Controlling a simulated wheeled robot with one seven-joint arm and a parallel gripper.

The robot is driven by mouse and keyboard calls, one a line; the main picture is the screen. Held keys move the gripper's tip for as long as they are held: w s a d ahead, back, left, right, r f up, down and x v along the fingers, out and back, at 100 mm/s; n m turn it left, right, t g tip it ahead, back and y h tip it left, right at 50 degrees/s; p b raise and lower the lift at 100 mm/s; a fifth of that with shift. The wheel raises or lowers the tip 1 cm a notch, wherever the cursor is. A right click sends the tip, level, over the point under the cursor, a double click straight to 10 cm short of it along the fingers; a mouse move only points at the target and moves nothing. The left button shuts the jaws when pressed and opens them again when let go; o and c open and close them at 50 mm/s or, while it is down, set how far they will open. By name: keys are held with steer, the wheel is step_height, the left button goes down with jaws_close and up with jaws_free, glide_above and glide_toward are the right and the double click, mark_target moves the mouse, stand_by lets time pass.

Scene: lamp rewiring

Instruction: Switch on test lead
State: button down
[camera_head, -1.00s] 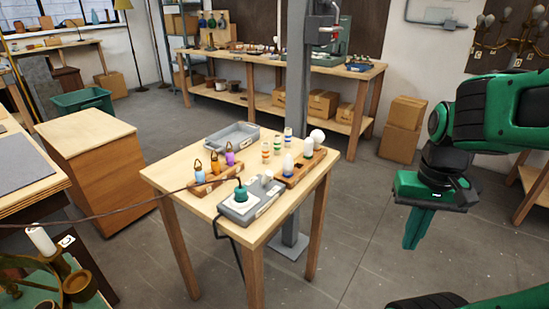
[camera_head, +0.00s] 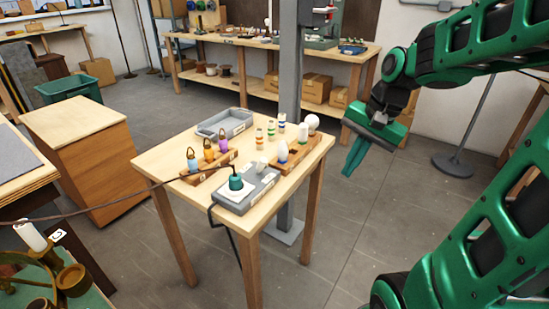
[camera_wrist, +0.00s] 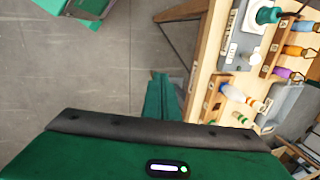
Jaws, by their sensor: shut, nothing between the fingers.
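The test lead unit is a grey box (camera_head: 262,188) at the front of the small wooden table. A green plug-like piece (camera_head: 236,181) sits on its left part, with a dark cord running off left. A small white upright part, perhaps a switch or bulb, shows near its back edge. In the wrist view the grey box (camera_wrist: 237,48) is at the upper right, with the green piece (camera_wrist: 268,15) on it. My gripper (camera_head: 350,172) is shut and empty, hanging in the air right of the table. Its fingers also show in the wrist view (camera_wrist: 160,92).
On the small table (camera_head: 160,155) are a grey tray (camera_head: 222,125), a wooden rack (camera_head: 300,155) with several bulbs, and a rack with several coloured bottle-like pieces (camera_head: 207,157). A grey post (camera_head: 288,100) rises behind the table. Open floor lies to its right.

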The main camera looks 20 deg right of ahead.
mark_target(261, 166)
steer(key=w+a+r+m+y, duration=0.1)
steer(key=w+a+m, duration=0.1)
steer(key=w, duration=0.5)
steer(key=w+a+r+m+t+y, duration=0.1)
steer(key=w+a+m+y, duration=0.1)
steer(key=w, duration=0.5)
steer(key=shift+a+r+m+y, duration=0.3)
steer(key=shift+a+m, duration=0.15)
steer(key=shift+m, duration=0.45)
steer(key=shift+f, duration=0.1)
steer(key=x, duration=1)
steer(key=shift+w, duration=0.1)
steer(key=shift+a+r, duration=0.2)
steer(key=shift+a, duration=0.35)
steer(key=shift+a+r, duration=0.15)
steer(key=shift+a, duration=0.45)
steer(key=shift+a+r, duration=0.15)
steer(key=shift+a, duration=0.65)
steer(key=shift+d, duration=0.15)
